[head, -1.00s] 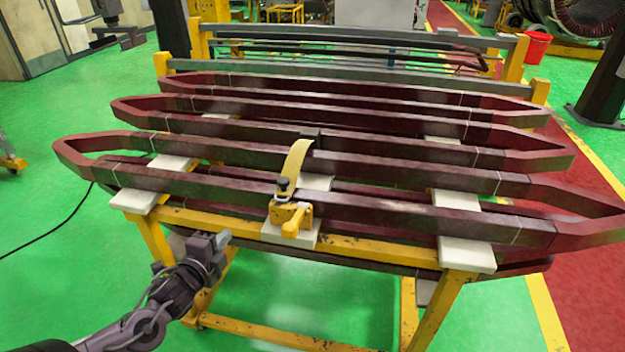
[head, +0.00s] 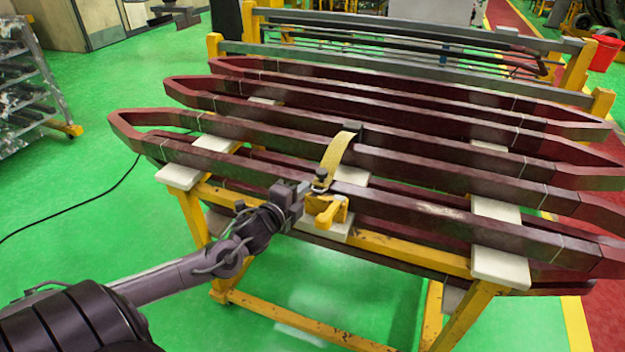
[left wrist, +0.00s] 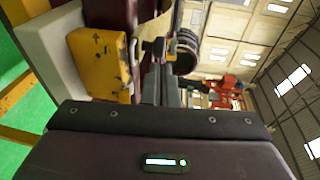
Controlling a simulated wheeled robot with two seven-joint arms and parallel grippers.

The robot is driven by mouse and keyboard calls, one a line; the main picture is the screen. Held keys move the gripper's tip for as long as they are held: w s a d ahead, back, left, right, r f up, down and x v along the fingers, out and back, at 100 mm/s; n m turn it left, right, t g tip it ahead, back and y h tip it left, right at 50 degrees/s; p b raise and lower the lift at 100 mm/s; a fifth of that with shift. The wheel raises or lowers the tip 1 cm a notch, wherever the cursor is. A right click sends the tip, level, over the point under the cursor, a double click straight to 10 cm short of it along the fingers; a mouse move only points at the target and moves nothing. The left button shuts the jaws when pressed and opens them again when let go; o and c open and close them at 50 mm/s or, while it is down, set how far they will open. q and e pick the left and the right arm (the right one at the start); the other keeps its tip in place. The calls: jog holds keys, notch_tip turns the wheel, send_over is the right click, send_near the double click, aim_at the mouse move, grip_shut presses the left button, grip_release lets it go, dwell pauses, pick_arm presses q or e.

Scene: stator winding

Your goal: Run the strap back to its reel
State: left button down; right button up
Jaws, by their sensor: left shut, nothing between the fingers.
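The yellow strap (head: 338,155) runs over the dark red coils (head: 240,163), from a black piece (head: 352,129) at its far end to the yellow reel (head: 327,210) at the front of the rack. My left gripper (head: 302,190) is shut and empty, just left of the reel. In the left wrist view the yellow reel housing (left wrist: 100,64) is close at upper left, beside my gripper's fingers (left wrist: 160,65). Whether the fingertips touch the reel cannot be told. My right gripper is out of view.
The coils lie on white pads (head: 500,262) on a yellow rack (head: 398,249). A grey shelf cart (head: 32,85) stands at the left.

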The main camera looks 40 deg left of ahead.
aim_at(319, 175)
pick_arm(q)
jog(key=shift+w+a+f+p, duration=0.1)
jog(key=shift+w+p, duration=0.1)
jog(key=shift+w, duration=0.7)
jog(key=shift+w+f+p, duration=0.15)
jog(key=shift+w, duration=0.7)
jog(key=shift+w+a+f+p, duration=0.1)
jog(key=shift+w+p, duration=0.1)
jog(key=shift+w, duration=0.7)
